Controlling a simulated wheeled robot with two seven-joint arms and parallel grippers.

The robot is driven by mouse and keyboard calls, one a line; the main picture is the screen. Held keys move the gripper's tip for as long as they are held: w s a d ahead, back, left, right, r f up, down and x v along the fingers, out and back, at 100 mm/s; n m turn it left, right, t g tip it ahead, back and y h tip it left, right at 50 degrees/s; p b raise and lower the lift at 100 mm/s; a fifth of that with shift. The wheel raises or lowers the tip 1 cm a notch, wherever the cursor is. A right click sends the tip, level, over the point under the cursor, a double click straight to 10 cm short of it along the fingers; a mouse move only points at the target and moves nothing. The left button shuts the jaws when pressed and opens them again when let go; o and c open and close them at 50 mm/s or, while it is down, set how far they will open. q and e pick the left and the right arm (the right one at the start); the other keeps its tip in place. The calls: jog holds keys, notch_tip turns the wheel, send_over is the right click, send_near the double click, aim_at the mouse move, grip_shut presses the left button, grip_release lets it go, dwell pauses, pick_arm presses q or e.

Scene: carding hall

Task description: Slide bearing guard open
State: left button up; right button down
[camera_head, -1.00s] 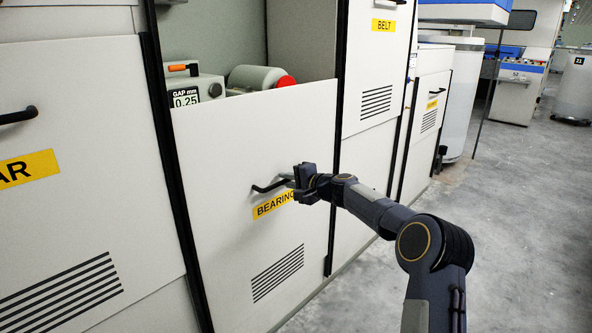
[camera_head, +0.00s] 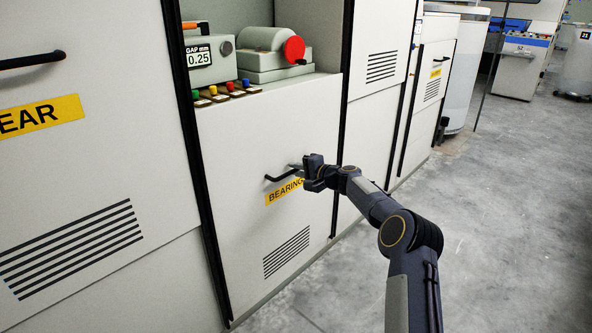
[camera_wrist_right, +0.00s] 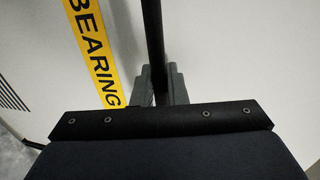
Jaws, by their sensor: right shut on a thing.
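The bearing guard (camera_head: 262,135) is a pale sliding panel with a yellow BEARING label (camera_head: 283,192), a dark bar handle (camera_head: 281,176) and slotted vents low down. Its top edge sits below an open bay in the machine front. My right gripper (camera_head: 303,170) is shut on the right end of the handle. In the right wrist view the handle (camera_wrist_right: 153,45) runs up between the two fingers, beside the BEARING label (camera_wrist_right: 92,48). My left gripper is not in view.
The bay shows a gap gauge (camera_head: 208,58) reading 0.25, a grey motor-like unit with a red cap (camera_head: 294,50), and several coloured knobs (camera_head: 228,88). A closed panel (camera_head: 85,180) with a handle stands left. The floor (camera_head: 500,220) at right is clear.

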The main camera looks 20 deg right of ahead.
jog(key=c, duration=1.5)
grip_release()
jog(key=shift+c, duration=0.2)
jog(key=shift+d, duration=0.1)
jog(key=v, duration=0.7)
jog(key=shift+s+p, duration=0.35)
jog(key=shift+s, duration=0.05)
jog(key=shift+d, duration=0.15)
